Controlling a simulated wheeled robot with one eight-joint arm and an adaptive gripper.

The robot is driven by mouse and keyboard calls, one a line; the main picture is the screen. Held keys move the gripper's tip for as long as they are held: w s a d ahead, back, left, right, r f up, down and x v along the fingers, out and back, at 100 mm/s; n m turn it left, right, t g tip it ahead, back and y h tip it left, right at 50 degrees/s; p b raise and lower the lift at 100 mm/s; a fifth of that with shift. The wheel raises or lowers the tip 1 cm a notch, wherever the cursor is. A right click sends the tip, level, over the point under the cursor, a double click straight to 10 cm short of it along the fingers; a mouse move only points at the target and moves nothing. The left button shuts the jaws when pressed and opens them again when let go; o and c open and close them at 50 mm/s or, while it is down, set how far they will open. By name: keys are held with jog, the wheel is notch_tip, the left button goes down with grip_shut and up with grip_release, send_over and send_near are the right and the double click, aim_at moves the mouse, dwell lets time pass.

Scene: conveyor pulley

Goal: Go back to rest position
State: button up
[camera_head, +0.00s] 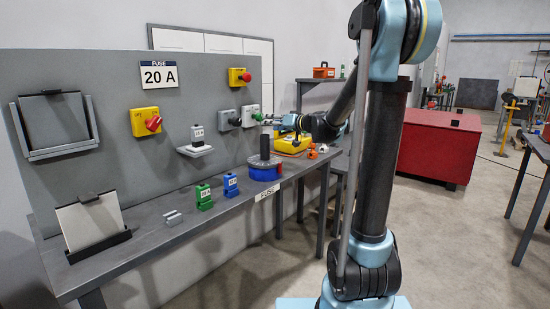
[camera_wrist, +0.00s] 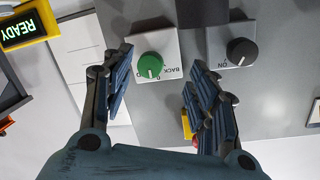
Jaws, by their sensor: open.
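My gripper (camera_wrist: 157,82) is open and empty in the wrist view. Its two fingers stand apart on either side of a green knob (camera_wrist: 150,66) on a white switch box marked "BACK" and "0". The knob lies beyond the fingertips and I see no contact; the exact gap cannot be told. In the head view my arm reaches left, and my gripper (camera_head: 270,119) is small beside the panel at the green knob (camera_head: 258,116). A black knob (camera_wrist: 239,52) marked "ON" sits to the right of the green one in the wrist view.
A red chest (camera_head: 437,148) stands behind my arm.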

jog(key=s+d+f+m+g+h, duration=0.1)
jog(key=s+d+f+h, duration=0.35)
jog(key=s+d, duration=0.4)
jog(key=s+d+f+m+g+h, duration=0.2)
jog(key=s+d+f+h, duration=0.3)
jog(key=s, duration=0.6)
jog(key=s+d+f+m+g+h, duration=0.1)
jog(key=s+d+f+h, duration=0.2)
jog(key=s+d+f, duration=0.45)
jog(key=s+f+g, duration=0.2)
jog(key=s+f, duration=0.3)
jog(key=s, duration=0.3)
jog(key=s+f+g, duration=0.3)
jog(key=s+f, duration=0.1)
jog(key=s, duration=0.5)
jog(key=shift+d+f, duration=0.35)
jog(key=shift+f, duration=0.05)
jog(key=shift+w+f, duration=0.2)
jog(key=shift+w, duration=0.2)
